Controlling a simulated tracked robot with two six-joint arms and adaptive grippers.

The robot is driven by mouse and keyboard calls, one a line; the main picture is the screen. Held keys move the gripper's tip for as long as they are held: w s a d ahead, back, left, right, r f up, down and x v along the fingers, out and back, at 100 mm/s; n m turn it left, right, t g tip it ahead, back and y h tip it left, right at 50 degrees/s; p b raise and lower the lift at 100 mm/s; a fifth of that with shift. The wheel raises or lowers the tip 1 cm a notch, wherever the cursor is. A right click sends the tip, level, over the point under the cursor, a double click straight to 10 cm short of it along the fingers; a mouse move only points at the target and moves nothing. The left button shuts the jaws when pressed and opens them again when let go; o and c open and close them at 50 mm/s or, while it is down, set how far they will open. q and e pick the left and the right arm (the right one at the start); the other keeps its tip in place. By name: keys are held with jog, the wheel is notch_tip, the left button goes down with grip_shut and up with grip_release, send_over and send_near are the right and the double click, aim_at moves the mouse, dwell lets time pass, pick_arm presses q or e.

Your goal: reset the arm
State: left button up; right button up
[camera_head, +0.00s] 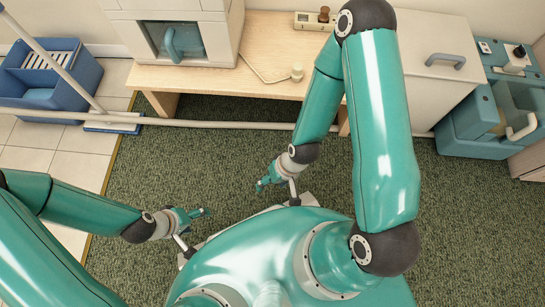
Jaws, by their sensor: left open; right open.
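My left gripper (196,213) is low over the green carpet (190,165), left of my body. It is open, with nothing seen between its fingers. My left arm comes in from the lower left and reaches right. My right gripper (263,187) is also low over the carpet, in front of my body. It is open and appears empty. My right arm is bent, with its elbow raised high near the top of the view and its forearm sloping down to the left. Small size hides the fingertip detail of both grippers.
A low wooden bench (200,78) spans the back, bearing a white machine (205,50). A white cabinet (430,75) and teal case (490,120) stand right.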

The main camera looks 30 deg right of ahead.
pick_arm(q)
notch_tip(320, 180, up, 36)
jog(key=p, duration=3.6)
jog(key=shift+w+f, duration=0.1)
jog(key=shift+o, duration=0.2)
jog(key=o, duration=0.5)
